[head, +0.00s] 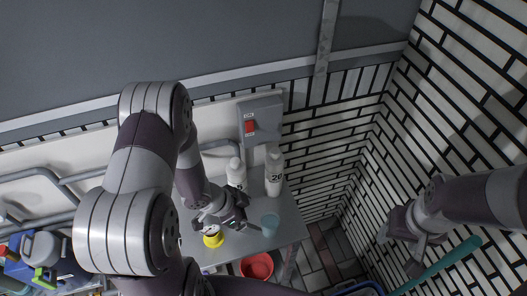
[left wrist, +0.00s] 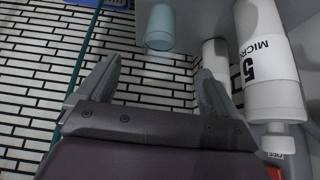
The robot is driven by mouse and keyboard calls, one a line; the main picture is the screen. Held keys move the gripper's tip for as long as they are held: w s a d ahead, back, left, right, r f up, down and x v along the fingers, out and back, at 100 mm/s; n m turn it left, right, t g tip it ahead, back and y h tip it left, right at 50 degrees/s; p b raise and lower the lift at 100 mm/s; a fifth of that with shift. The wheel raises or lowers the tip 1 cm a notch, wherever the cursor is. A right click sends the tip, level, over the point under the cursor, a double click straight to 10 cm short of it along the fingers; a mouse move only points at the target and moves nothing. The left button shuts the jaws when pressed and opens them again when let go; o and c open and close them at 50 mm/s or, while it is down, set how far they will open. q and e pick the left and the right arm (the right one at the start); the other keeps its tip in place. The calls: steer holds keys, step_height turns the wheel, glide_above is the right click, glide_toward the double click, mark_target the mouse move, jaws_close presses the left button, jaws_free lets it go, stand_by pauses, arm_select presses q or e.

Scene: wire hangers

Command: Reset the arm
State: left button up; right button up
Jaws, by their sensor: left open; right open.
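My left arm (head: 140,170) comes in from the left of the head view and bends down over a grey shelf. Its left gripper (head: 246,224) is over the shelf, near a pale blue cup (head: 270,224) and two white bottles (head: 274,172). In the left wrist view the left gripper (left wrist: 157,88) has its fingers spread wide with nothing held between them. The cup (left wrist: 160,28) and a labelled white bottle (left wrist: 265,60) show beyond the fingers. My right gripper (head: 412,256) is at the right side of the head view, open, with no object seen held.
A yellow-topped item (head: 213,238) stands on the shelf (head: 289,226) beside the left gripper. A red bowl (head: 257,267) is below the shelf edge. A teal pole (head: 440,265) slants near the right gripper. A grey box with a red switch (head: 261,120) is on the wall. Brick walls close off the right.

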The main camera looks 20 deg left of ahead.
arm_select(q)
steer(key=s+a+r+n+y, duration=0.1)
steer(key=a+n, duration=0.1)
steer(key=s+a+n+g+y, duration=0.1)
steer(key=a+n+y, duration=0.1)
steer(key=a, duration=0.1)
steer(key=s+a+r+n+g+y, duration=0.1)
steer(key=a+y, duration=0.1)
steer(key=a, duration=0.1)
steer(key=shift+a+r+n, duration=0.15)
steer(key=shift+r+n, duration=0.2)
steer(key=shift+n, duration=0.05)
steer(key=s+d+r+n, duration=0.1)
steer(key=d+r+n, duration=0.1)
steer(key=r, duration=0.4)
steer(key=s+d+r+n, duration=0.2)
steer(key=d+r+n, duration=0.1)
steer(key=r, duration=0.4)
steer(key=shift+d+n+g, duration=0.15)
steer(key=shift+n+g, duration=0.15)
steer(key=shift+g, duration=0.1)
